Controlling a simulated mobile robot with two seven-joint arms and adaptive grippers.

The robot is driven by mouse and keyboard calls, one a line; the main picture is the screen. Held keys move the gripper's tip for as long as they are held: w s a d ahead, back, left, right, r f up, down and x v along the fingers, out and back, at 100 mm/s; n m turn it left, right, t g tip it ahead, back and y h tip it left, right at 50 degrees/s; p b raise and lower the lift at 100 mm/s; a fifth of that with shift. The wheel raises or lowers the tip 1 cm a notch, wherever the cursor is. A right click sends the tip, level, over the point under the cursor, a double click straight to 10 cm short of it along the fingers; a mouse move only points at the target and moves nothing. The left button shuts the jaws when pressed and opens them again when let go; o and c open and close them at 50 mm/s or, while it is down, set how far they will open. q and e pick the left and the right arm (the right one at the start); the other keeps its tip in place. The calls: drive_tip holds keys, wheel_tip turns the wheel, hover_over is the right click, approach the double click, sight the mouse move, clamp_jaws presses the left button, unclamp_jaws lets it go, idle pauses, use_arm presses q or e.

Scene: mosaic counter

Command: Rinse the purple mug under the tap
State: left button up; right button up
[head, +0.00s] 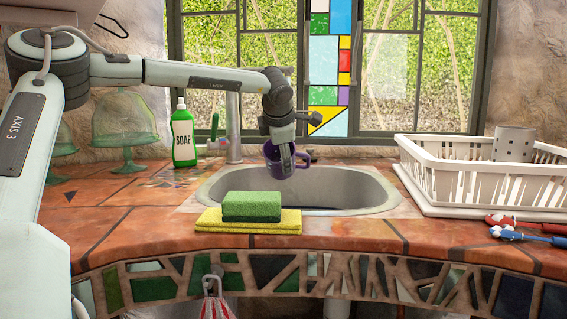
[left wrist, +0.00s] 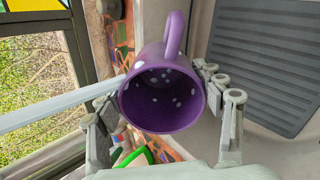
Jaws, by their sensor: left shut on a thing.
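The purple mug (head: 271,156) is held over the sink (head: 388,197), its handle (head: 304,160) to the right in the head view. My left gripper (head: 285,157) is shut on it. In the left wrist view the mug (left wrist: 160,118) sits between the fingers of my left gripper (left wrist: 158,90). Its mouth faces the camera, its handle is at the top, and its inside has pale spots. The tap's upright post (head: 233,125) stands behind the sink, left of the mug. My arm hides its upper part, and I see no water stream. My right gripper is out of view.
A green sponge (head: 251,207) lies on a yellow cloth (head: 248,222) at the sink's front left. A green soap bottle (head: 183,138) stands back left beside glass stands (head: 124,125). A white dish rack (head: 455,172) with a cup stands right, behind red and blue-handled utensils (head: 528,229).

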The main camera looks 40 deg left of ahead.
use_arm(q)
drive_tip(key=shift+w+d, duration=0.1)
drive_tip(key=shift+w, duration=0.05)
drive_tip(key=shift+w+d+r, duration=0.1)
drive_tip(key=shift+w+d, duration=0.15)
drive_tip(key=shift+d, duration=0.15)
drive_tip(key=shift+s+a+b, duration=0.1)
drive_tip(key=shift+a+b, duration=0.05)
drive_tip(key=shift+b, duration=0.15)
idle(0.3)
drive_tip(key=shift+s+a, duration=0.3)
drive_tip(key=shift+a, duration=0.05)
drive_tip(key=shift+s+d+b, duration=0.1)
drive_tip(key=shift+d+b, duration=0.05)
drive_tip(key=shift+b, duration=0.2)
drive_tip(key=s+d+b, duration=0.4)
drive_tip(key=s, duration=0.1)
drive_tip(key=shift+s+d+b, duration=0.3)
drive_tip(key=shift+s+b, duration=0.05)
drive_tip(key=shift+s, duration=0.05)
